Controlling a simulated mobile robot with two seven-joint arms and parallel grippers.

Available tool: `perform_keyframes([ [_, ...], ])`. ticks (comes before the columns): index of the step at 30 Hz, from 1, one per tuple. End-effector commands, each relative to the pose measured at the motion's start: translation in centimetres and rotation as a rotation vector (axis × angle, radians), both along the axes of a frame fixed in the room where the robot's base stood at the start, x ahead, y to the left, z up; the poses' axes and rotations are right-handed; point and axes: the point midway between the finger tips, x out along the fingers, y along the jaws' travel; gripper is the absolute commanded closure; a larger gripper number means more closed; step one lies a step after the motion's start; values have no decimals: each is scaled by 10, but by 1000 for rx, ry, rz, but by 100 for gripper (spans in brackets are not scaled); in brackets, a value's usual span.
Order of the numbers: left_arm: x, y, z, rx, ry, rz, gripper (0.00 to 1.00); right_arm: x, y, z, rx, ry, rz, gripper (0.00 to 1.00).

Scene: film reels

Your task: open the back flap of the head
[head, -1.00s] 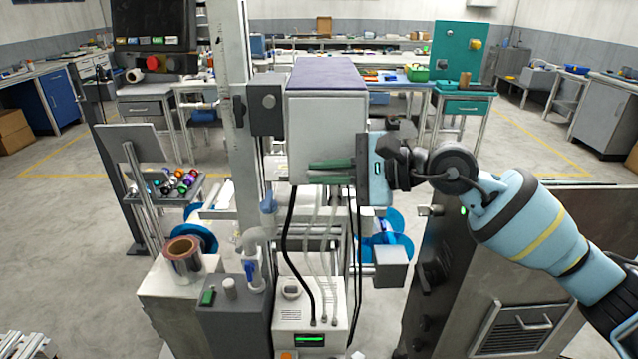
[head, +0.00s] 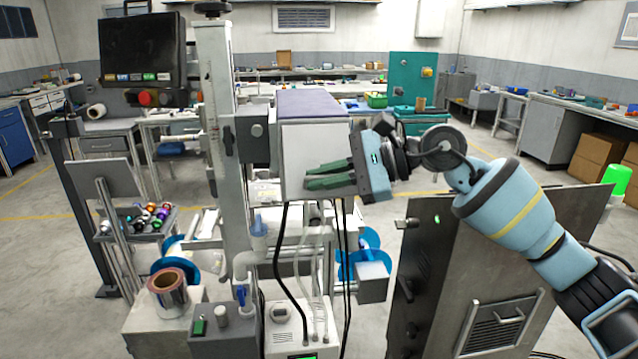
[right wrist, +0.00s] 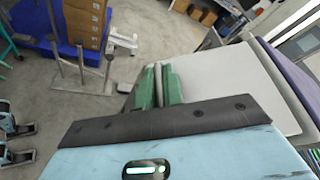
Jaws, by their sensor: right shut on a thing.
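The head is a box with a purple top (head: 308,103) on the tall machine column, in the middle of the head view. Its white back flap (head: 312,148) faces me; in the right wrist view the flap (right wrist: 215,78) stands at a slight angle to the box (right wrist: 284,88). My right gripper (head: 318,176) reaches in from the right, with its green fingers across the lower part of the flap. In the right wrist view the gripper (right wrist: 158,86) is shut on a slim pale bar, seemingly the flap's handle. My left gripper is out of view.
Black and clear hoses (head: 284,245) hang below the head. A grey cabinet (head: 450,255) stands under my right arm. A monitor (head: 142,48) and a small tray of colored parts (head: 140,220) are at the left. Open floor lies behind the cabinet.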

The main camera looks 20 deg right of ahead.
Motion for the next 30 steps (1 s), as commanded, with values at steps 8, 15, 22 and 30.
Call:
perform_keyframes([
  [8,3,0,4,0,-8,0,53,-2,1,11,0,-3,8,100],
  [15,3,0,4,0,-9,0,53,-2,1,14,1,-7,6,100],
  [22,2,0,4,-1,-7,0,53,-2,1,15,3,-10,5,100],
  [30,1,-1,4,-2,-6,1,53,-1,0,14,2,-8,3,69],
])
